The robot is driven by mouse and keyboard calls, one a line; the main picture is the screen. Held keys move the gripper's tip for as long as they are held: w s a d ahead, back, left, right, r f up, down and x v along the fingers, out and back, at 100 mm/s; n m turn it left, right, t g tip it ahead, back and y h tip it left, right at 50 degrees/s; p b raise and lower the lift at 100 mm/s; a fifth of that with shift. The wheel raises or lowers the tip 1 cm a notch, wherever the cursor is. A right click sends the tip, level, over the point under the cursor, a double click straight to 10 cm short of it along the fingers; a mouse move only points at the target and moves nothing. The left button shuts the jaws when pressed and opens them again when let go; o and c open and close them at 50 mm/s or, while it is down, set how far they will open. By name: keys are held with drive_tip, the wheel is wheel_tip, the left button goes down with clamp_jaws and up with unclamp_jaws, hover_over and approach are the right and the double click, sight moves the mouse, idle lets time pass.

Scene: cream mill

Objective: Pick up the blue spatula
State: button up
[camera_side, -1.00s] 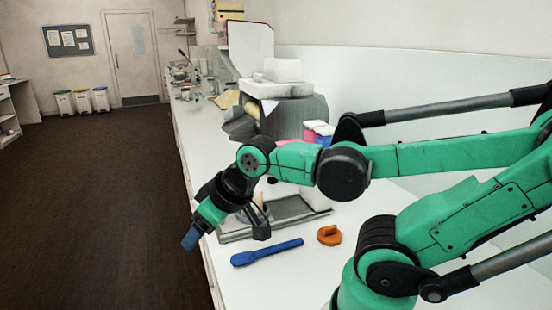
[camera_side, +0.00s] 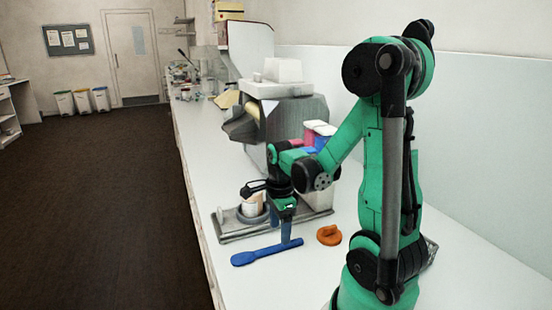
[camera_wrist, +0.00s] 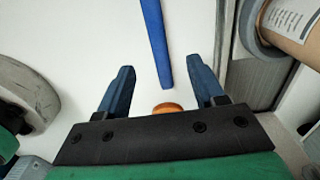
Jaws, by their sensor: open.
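The blue spatula (camera_side: 262,252) lies flat on the white counter, its wide end to the left and its narrow handle to the right. My gripper (camera_side: 286,236) points down beside the handle's right end, open and empty. In the wrist view the spatula (camera_wrist: 155,45) runs down from the top edge, and its near end shows between the blue fingers of my gripper (camera_wrist: 161,82), with white gaps on both sides. The wide end is outside the wrist view. I cannot tell the exact height of the fingertips over the handle.
An orange knob-like piece (camera_side: 329,235) lies right of the handle; it also shows in the wrist view (camera_wrist: 168,109). A grey tray (camera_side: 232,236) with a cup (camera_side: 253,205) stands behind the spatula, by the machine (camera_side: 290,115). The counter's left edge drops to the floor.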

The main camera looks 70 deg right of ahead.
sight(280, 245)
drive_tip(key=shift+f, duration=2.1)
clamp_jaws()
